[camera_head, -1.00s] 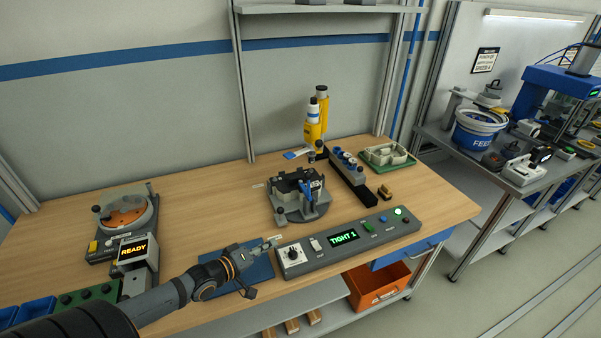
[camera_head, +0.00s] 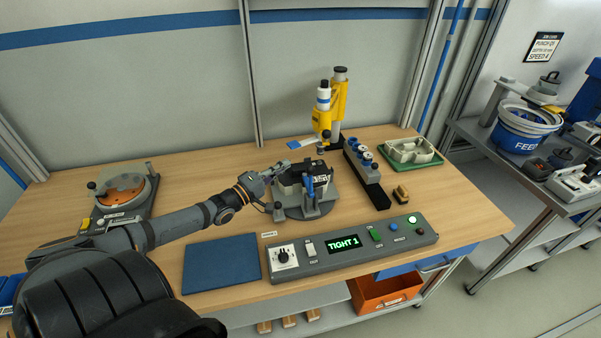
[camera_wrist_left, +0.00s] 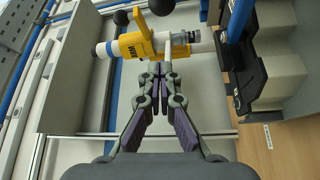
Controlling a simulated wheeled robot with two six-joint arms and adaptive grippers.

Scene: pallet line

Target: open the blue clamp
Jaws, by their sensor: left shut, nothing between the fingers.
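The blue clamp (camera_head: 309,188) stands on the front side of a grey round fixture (camera_head: 327,205), its blue handle upright. A black block (camera_head: 297,177) sits in the fixture. My left gripper (camera_head: 282,168) is shut and empty at the fixture's back left edge, close to the black block; I cannot tell whether it touches. In the left wrist view its fingers (camera_wrist_left: 158,72) are together with nothing between them. A blue part at the right of that view (camera_wrist_left: 240,20) may be the clamp's handle. My right gripper is not in view.
A control box (camera_head: 375,240) reading TIGHT 1 lies in front of the fixture. A yellow screwdriver tool (camera_head: 337,105) stands behind it, a socket rack (camera_head: 366,178) to its right. A blue mat (camera_head: 221,263) lies at the front left.

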